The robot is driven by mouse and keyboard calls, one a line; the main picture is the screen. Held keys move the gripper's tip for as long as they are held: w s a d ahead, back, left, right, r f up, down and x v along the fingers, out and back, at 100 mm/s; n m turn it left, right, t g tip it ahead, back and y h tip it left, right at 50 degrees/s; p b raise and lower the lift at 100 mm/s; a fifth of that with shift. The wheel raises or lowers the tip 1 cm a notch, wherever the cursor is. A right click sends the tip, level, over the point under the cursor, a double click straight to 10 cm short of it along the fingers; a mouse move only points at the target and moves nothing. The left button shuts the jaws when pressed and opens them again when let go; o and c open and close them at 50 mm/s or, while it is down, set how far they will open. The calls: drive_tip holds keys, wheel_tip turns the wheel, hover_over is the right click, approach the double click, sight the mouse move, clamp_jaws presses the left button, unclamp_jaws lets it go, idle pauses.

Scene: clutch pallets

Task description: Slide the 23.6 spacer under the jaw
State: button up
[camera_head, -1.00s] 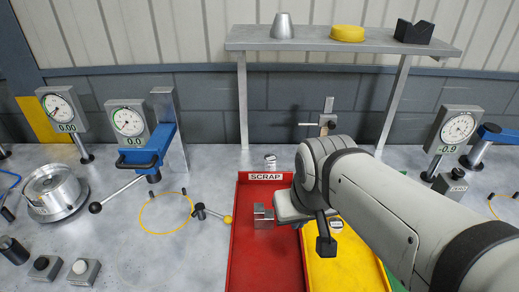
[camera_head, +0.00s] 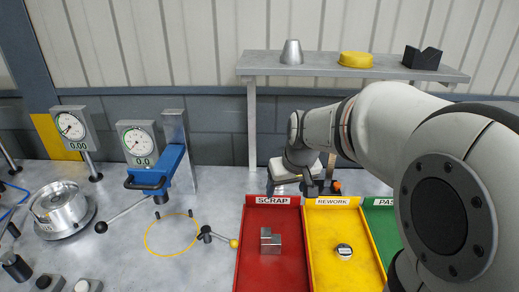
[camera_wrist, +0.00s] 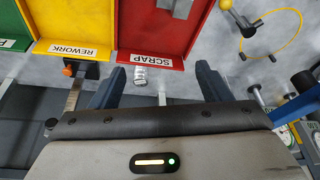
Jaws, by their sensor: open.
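A small silver cylinder (camera_wrist: 140,76) with a printed label stands on the bench just behind the SCRAP tray in the wrist view. Its label is too small to read, so I cannot confirm it is the 23.6 spacer. My gripper (camera_wrist: 156,78) is open, its dark fingers on either side of the cylinder in that picture, with no visible contact. In the head view my gripper (camera_head: 287,187) is behind the trays and the cylinder is hidden. A blue clamp-like fixture (camera_head: 160,168) with a lever stands on the left; I cannot make out a gap under its jaw.
The red SCRAP tray (camera_head: 252,240) holds a stepped metal block (camera_head: 270,242). The yellow REWORK tray (camera_head: 322,270) holds another labelled cylinder (camera_head: 344,251). A yellow ring (camera_head: 147,235) and a ball-ended lever (camera_head: 207,235) lie left of the trays. A shelf (camera_head: 300,72) overhangs behind.

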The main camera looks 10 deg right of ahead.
drive_tip(key=w+d+f, duration=0.2)
drive_tip(key=w+f, duration=0.5)
drive_tip(key=w, duration=0.4)
drive_tip(key=w+d+f+n, duration=0.1)
drive_tip(key=w+d+f, duration=0.2)
drive_tip(key=w+f, duration=0.5)
drive_tip(key=w, duration=0.3)
drive_tip(key=shift+p+x, duration=0.8)
drive_tip(key=shift+x, duration=3.1)
drive_tip(key=shift+w+a, duration=0.1)
drive_tip(key=shift+w, duration=0.05)
drive_tip(key=shift+r, duration=0.1)
drive_tip(key=shift+c, duration=0.4)
drive_tip(key=c, duration=1.2)
